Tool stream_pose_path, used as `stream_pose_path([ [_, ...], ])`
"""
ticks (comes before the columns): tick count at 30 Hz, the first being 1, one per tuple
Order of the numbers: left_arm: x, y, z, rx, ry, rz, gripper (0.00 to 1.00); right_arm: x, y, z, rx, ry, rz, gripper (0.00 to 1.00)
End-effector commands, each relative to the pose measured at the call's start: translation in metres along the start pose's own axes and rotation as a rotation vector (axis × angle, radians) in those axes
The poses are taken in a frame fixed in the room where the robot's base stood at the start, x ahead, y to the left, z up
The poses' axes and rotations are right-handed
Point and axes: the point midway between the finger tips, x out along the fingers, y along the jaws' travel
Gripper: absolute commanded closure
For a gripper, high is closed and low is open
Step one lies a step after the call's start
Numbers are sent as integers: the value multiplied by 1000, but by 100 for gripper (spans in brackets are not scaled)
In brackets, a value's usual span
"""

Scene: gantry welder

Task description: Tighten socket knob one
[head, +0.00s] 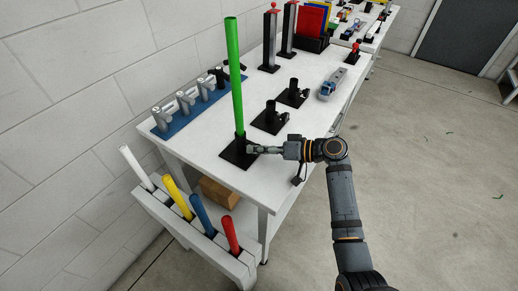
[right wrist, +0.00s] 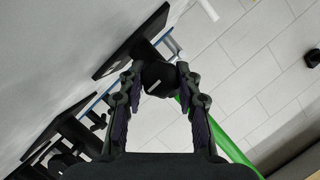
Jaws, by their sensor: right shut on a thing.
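A long green pole (head: 234,80) stands nearly upright in a black socket with a square base plate (head: 228,155), at the near end of the white table. My right gripper (head: 255,149) reaches in from the right, low beside this socket. In the right wrist view its two fingers are shut on a dark round knob (right wrist: 158,77) with a pale line on its face. The green pole (right wrist: 222,140) runs behind the right finger there. In the head view the knob is mostly hidden by the fingers. My left gripper is not in view.
Two empty black sockets (head: 271,118) (head: 293,93) stand farther along the white table (head: 208,150). Silver clamps (head: 186,99) stand on a blue mat at the left. A white rack (head: 172,218) holds white, yellow, blue and red tubes. The floor at right is mostly clear.

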Motion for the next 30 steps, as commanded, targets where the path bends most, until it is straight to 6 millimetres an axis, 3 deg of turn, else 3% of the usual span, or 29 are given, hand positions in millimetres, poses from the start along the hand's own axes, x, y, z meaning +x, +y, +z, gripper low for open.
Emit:
stream_pose_path([
  [2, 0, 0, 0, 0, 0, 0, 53, 0, 0, -1, -1, 2, 1, 98],
  [3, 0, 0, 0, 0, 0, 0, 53, 0, 0, -1, -1, 2, 1, 64],
  [8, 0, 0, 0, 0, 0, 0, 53, 0, 0, 0, -2, 1, 1, 43],
  [16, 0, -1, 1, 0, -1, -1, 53, 0, 0, 0, -1, 0, 1, 43],
  [20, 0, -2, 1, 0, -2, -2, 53, -11, 1, 0, -3, 0, 3, 43],
  [30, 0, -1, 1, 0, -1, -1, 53, -90, 2, 1, -3, -4, 7, 43],
])
